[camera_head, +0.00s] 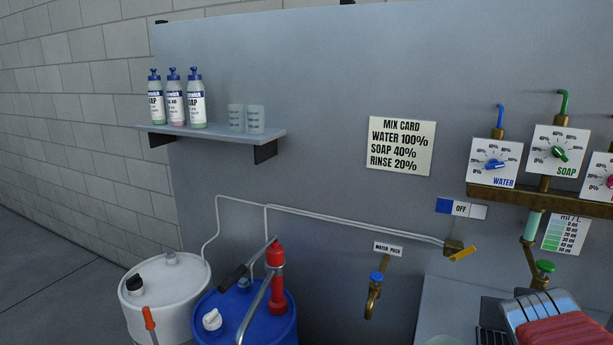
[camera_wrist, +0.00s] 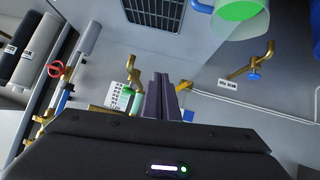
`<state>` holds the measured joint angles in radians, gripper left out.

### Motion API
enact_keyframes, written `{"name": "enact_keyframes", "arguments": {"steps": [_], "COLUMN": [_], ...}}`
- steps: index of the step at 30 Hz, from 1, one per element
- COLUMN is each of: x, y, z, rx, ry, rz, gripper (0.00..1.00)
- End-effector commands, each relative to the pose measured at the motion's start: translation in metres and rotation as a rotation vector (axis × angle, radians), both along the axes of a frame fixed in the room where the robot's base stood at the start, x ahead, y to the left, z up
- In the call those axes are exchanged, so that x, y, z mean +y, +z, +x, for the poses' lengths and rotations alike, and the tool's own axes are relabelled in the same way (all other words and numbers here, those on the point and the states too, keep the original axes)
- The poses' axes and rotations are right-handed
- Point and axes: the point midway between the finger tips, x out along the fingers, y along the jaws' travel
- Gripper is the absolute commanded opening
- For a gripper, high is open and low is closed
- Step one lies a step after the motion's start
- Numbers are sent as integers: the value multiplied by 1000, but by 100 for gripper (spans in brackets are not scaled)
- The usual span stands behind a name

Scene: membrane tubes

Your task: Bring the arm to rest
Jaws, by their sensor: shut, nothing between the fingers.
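My gripper (camera_wrist: 164,95) shows in the wrist view as two dark fingers close together at the middle, above the dark wrist body. The fingers are shut and hold nothing. They point toward the upper part of the picture and appear clear of the fittings behind them. I cannot make out my gripper in the head view.
A grey panel carries a mix card (camera_head: 401,146), dials (camera_head: 495,164) and a brass tap (camera_head: 374,295). A shelf (camera_head: 215,133) holds bottles and cups. Blue (camera_head: 205,325) and white (camera_head: 178,308) drums stand lower left. A green-ended container (camera_wrist: 238,12) shows in the wrist view.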

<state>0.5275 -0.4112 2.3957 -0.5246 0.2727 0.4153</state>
Motion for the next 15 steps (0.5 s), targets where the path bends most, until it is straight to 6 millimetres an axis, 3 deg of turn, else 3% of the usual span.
{"name": "enact_keyframes", "arguments": {"steps": [1, 8, 15], "x": [19, 99, 187], "y": [0, -12, -27], "z": [-1, -19, -54], "rx": [15, 121, 244], "ry": [25, 148, 330], "rz": [12, 91, 186], "gripper": [0, 0, 0]}}
